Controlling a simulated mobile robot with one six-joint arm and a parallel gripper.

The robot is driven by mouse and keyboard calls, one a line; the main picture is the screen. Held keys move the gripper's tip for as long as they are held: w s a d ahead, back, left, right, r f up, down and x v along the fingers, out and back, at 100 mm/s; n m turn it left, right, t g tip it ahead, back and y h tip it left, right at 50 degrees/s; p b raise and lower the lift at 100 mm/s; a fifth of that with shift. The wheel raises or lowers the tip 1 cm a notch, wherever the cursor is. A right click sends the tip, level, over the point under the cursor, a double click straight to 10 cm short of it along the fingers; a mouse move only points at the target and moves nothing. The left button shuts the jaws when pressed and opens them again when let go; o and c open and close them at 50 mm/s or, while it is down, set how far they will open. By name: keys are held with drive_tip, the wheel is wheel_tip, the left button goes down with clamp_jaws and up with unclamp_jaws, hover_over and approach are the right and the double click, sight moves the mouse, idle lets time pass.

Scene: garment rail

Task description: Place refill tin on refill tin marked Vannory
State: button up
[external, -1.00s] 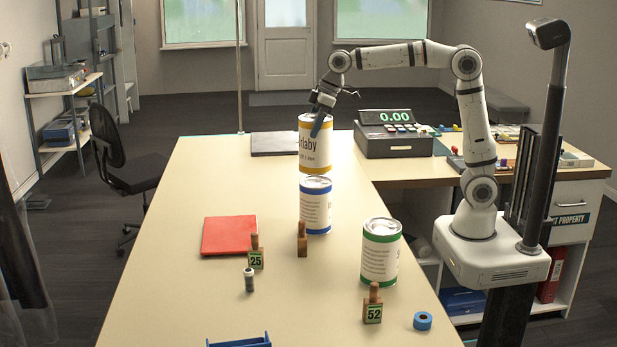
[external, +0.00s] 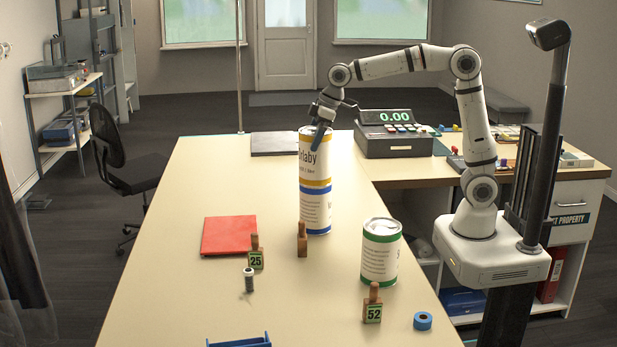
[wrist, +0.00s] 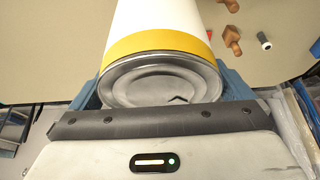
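A white refill tin with yellow bands (external: 312,160), its label partly reading "rlaby", stands upright directly above a white tin with a blue band (external: 316,212). No gap shows between the two, and their edges look lined up. My gripper (external: 322,120) is at the top of the yellow-banded tin. In the wrist view its blue fingers (wrist: 165,92) lie on both sides of that tin (wrist: 160,50), closed on it. A green-banded tin (external: 380,255) stands apart, nearer the front right. The name Vannory is not readable on any tin; the blue-banded label's name is turned mostly away.
Wooden stamps marked 25 (external: 256,253) and 52 (external: 373,305), a plain stamp (external: 302,240), a small vial (external: 249,280) and blue tape (external: 423,321) stand nearby. A red folder (external: 229,235) lies left. A till (external: 400,132) stands behind right.

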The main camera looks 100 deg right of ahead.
drive_tip(key=shift+r, duration=0.1)
drive_tip(key=shift+r, duration=0.2)
drive_tip(key=b+v, duration=0.1)
drive_tip(key=v, duration=1)
drive_tip(key=shift+s+r, duration=0.3)
drive_tip(key=s+a+f, duration=0.5)
drive_tip(key=s+f, duration=0.5)
drive_tip(key=s, duration=0.1)
drive_tip(key=s+a+f+g, duration=0.1)
drive_tip(key=s+a+f, duration=0.5)
drive_tip(key=s+f, duration=0.4)
drive_tip(key=s, duration=0.2)
drive_tip(key=shift+s+a+f, duration=0.15)
drive_tip(key=shift+s+f, duration=0.05)
drive_tip(key=shift+s, duration=0.15)
